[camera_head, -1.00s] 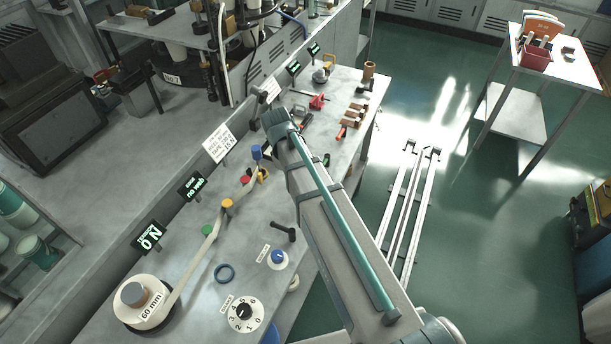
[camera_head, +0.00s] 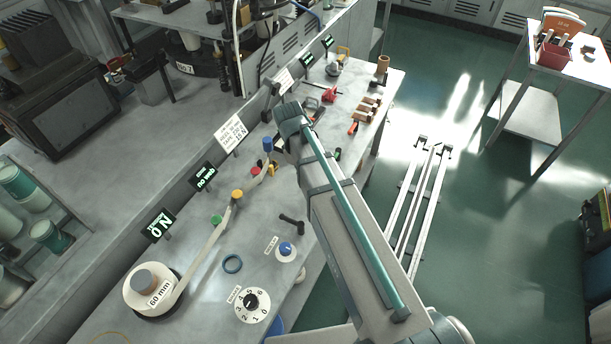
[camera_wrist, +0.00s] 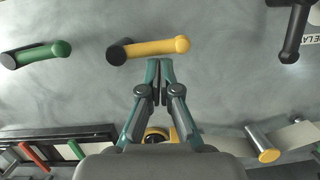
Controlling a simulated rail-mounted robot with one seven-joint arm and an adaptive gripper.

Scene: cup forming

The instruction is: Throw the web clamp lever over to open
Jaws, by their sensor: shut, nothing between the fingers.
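My gripper (camera_wrist: 160,75) is shut and empty in the wrist view. Its fingertips are just below a lever with a yellow handle (camera_wrist: 156,47) and a dark pivot; I cannot tell whether they touch it. The yellow handle points right. A green-handled lever (camera_wrist: 42,54) lies to its left and a black lever (camera_wrist: 293,35) to its right. No readable label tells which one is the web clamp lever. In the head view my arm hides the gripper and the yellow lever; the black lever (camera_head: 291,222) shows left of the arm.
The bench carries a 60 mm web roll (camera_head: 152,288), a pale web over coloured rollers, a numbered dial (camera_head: 252,304), a blue knob (camera_head: 286,249) and a blue ring (camera_head: 233,264). A metal post (camera_wrist: 262,143) stands right of my fingers.

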